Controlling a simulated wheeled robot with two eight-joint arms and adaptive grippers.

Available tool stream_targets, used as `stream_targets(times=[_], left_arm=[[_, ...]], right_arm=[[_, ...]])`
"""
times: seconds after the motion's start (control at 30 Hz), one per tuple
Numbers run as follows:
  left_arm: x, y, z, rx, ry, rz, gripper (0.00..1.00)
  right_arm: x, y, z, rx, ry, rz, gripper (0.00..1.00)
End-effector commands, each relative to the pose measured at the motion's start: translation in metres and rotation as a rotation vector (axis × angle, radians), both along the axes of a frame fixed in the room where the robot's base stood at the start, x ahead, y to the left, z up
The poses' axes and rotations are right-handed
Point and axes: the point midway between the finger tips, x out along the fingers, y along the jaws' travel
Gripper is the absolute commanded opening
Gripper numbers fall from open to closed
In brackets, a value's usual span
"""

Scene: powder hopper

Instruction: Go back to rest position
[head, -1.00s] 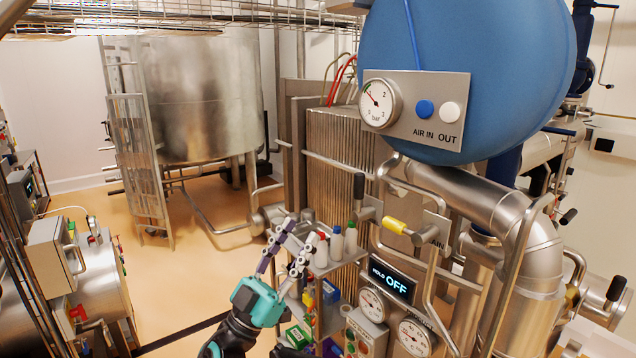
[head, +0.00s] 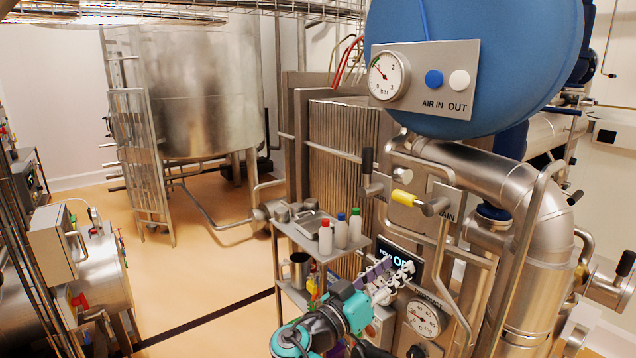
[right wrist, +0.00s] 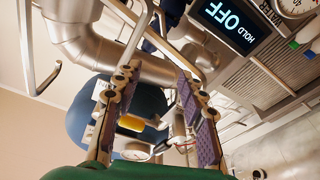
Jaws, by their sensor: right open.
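My right gripper (head: 398,280) is open and empty in the head view, low and right of centre, in front of the display that reads HOLD OFF (head: 398,262) and partly covering it. The right wrist view shows its two purple-padded fingers (right wrist: 160,100) spread apart, with nothing between them. Beyond them in that view are the yellow-sleeved valve handle (right wrist: 131,123) and the HOLD OFF display (right wrist: 230,22). In the head view the yellow-sleeved handle (head: 404,198) is above the gripper and apart from it. My left gripper is not in view.
A blue tank (head: 470,60) with a gauge panel (head: 424,80) hangs at upper right. A steel shelf cart (head: 300,240) with small bottles (head: 340,230) stands left of the gripper. Steel pipes (head: 500,185) fill the right. Open floor (head: 190,270) lies at left.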

Motion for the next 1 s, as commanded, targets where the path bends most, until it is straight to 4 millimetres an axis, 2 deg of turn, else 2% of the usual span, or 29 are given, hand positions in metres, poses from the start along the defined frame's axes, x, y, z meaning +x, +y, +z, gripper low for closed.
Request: stream_targets(times=[0.03,0.1,0.23,0.3,0.37,0.4,0.5,0.6,0.7,0.83,1.0], left_arm=[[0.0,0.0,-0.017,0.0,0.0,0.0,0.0],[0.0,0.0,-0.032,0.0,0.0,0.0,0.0],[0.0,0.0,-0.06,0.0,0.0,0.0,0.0],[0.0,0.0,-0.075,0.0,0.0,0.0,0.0],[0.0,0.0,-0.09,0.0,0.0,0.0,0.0],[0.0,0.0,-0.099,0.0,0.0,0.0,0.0],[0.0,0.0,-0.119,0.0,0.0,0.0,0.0],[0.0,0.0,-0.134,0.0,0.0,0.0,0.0],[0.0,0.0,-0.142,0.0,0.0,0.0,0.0],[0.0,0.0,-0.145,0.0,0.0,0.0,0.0],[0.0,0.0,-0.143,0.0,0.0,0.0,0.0]], right_arm=[[-0.009,-0.025,-0.033,0.038,0.097,-0.019,0.41],[-0.024,-0.056,-0.08,0.106,0.262,-0.026,0.41],[-0.065,-0.093,-0.171,0.257,0.546,0.019,0.41],[-0.092,-0.101,-0.221,0.347,0.677,0.078,0.41],[-0.117,-0.1,-0.264,0.431,0.772,0.148,0.41],[-0.133,-0.097,-0.29,0.486,0.823,0.203,0.41],[-0.166,-0.079,-0.343,0.606,0.895,0.35,0.41],[-0.187,-0.059,-0.376,0.69,0.908,0.481,0.41],[-0.198,-0.043,-0.392,0.739,0.894,0.572,0.41],[-0.203,-0.033,-0.398,0.765,0.878,0.63,0.41],[-0.203,-0.032,-0.397,0.768,0.876,0.638,0.41]])
